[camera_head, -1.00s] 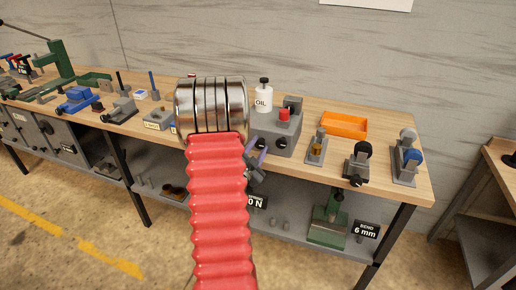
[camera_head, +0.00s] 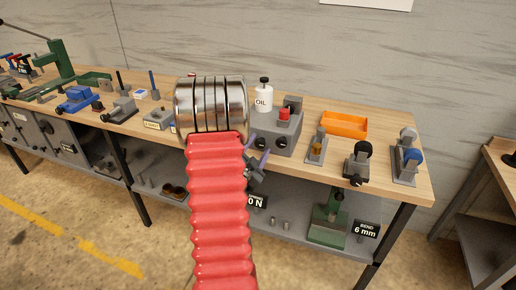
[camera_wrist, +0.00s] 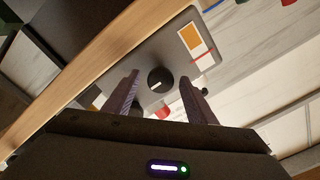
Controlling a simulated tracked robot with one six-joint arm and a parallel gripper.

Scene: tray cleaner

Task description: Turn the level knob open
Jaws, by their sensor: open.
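A round black knob (camera_wrist: 160,80) with a white pointer mark sits on a grey panel (camera_wrist: 205,62) in the wrist view. My gripper (camera_wrist: 160,77) is open, one finger on each side of the knob in the picture. I cannot tell whether the fingers touch it. In the head view, the grey box (camera_head: 289,130) has a red button on top and dark round knobs on its front. My gripper (camera_head: 258,152) is at the box's front left, partly hidden behind my red arm sleeve.
An oil bottle (camera_head: 264,97) stands behind the box. An orange tray (camera_head: 344,126) and several small fixtures stand to its right on the wooden bench (camera_head: 405,199). A label plate (camera_wrist: 193,42) is beside the knob.

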